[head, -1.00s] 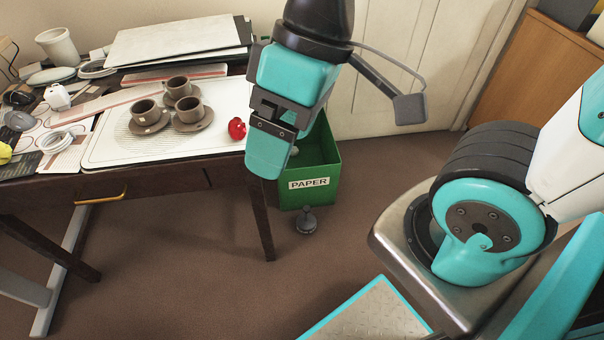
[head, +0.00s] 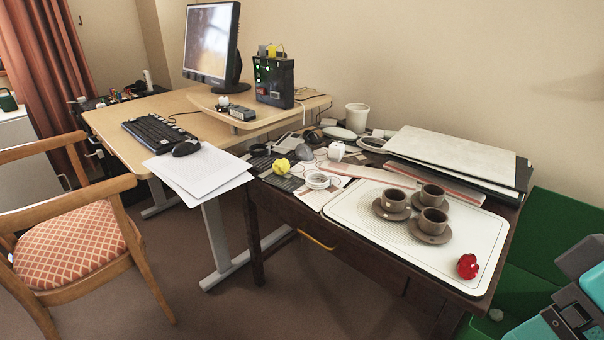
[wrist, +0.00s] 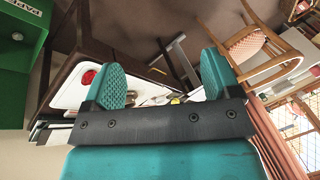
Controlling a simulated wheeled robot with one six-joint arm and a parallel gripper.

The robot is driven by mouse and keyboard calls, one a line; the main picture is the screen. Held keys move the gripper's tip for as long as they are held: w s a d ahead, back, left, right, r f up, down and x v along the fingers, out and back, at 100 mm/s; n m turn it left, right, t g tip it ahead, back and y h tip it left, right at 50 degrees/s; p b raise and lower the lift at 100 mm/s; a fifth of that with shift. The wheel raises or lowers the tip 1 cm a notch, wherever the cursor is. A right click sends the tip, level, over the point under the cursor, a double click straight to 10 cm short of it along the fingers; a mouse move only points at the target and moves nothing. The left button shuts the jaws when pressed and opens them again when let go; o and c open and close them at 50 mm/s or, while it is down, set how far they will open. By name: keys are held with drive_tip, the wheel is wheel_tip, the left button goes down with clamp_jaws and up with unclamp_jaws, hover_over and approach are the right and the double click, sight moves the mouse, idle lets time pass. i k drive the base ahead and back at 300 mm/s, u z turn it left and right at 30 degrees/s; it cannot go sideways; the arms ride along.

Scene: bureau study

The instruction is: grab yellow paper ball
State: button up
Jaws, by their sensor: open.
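The yellow paper ball (head: 281,166) is a small crumpled ball on the left part of the dark wooden table (head: 290,212), by a grey mouse and papers. My gripper (wrist: 163,75) is open, its two teal fingers apart with nothing between them. In the head view, part of my teal arm end shows at the bottom right corner, beyond the tray and well away from the ball. In the wrist view a tiny yellow spot shows between the fingers, too small to tell if it is the ball.
A white tray (head: 350,212) holds brown cups on saucers and a red crumpled ball (head: 467,266). A green paper bin (head: 535,255) stands right of the table. A desk with a monitor (head: 211,42) and a wooden chair (head: 75,235) are at left. Flat boards (head: 455,152) lie behind the tray.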

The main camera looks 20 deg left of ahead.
sight(281, 166)
drive_tip(key=u, duration=1.35)
drive_tip(key=i, duration=1.55)
drive_tip(key=u, duration=0.15)
